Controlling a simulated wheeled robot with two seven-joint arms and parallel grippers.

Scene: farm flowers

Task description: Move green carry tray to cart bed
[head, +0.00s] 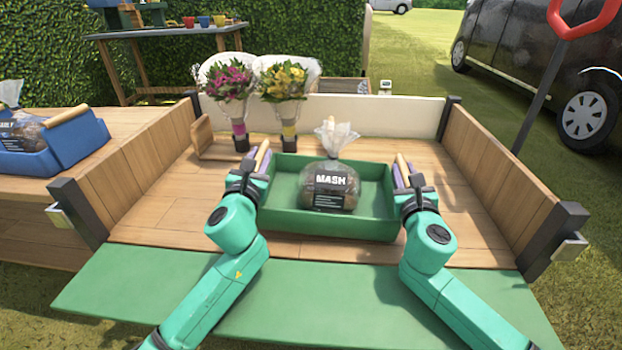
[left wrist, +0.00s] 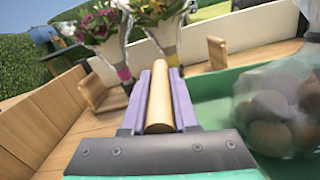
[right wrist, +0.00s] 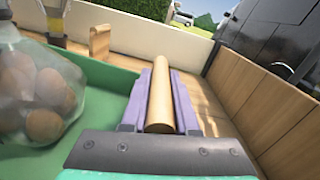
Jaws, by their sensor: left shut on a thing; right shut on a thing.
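The green carry tray (head: 290,222) is over the wooden cart bed (head: 470,240), inside its side walls. I cannot tell whether it rests on the bed or hangs just above it. A clear bag labelled MASH (head: 330,186) with round brown contents sits in the tray. My left gripper (head: 254,166) is shut on the tray's left wooden handle (left wrist: 160,105). My right gripper (head: 405,172) is shut on the right wooden handle (right wrist: 160,100). The tray looks level. Its underside is hidden.
Two bouquets, pink (head: 229,85) and yellow (head: 283,85), stand behind the tray on the bed's left. A wooden piece (head: 210,140) is beside them. A blue tray (head: 60,145) sits on a wooden surface at left. The green flap (head: 150,285) hangs in front.

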